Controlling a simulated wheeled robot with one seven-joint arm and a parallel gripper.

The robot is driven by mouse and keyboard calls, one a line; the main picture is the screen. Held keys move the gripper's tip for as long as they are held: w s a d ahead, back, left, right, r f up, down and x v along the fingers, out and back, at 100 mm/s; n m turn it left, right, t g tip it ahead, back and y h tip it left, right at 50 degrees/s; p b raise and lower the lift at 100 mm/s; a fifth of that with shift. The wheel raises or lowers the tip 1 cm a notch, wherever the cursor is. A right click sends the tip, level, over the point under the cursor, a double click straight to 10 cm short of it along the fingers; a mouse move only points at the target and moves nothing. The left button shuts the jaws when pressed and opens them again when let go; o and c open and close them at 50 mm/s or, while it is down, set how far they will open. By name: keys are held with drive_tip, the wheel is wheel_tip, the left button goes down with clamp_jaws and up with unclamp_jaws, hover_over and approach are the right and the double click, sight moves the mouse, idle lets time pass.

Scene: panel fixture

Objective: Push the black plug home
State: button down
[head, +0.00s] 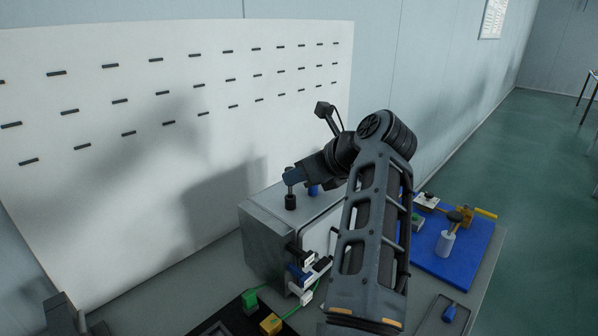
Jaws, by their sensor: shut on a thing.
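My gripper (293,177) reaches left from my wrist, over the top of a grey metal box (262,240). Its jaws are at the upper end of a dark upright piece with a wider black lower part, which looks like the black plug (290,202). It looks upright at the box top; whether its lower end is in a hole or only resting there cannot be told. A blue piece (313,190) stands just right of it, partly covered by my wrist. The fingertips are small, and my arm hides much of the box's right side.
Black, blue and white connectors (302,270) crowd the box's front. A green block (249,300) and a yellow block (270,325) lie nearer. A blue board (470,255) with parts is on the right. A white slotted panel (120,160) stands behind.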

drive_tip(key=shift+f, duration=1.65)
drive_tip(key=c, duration=0.9)
unclamp_jaws()
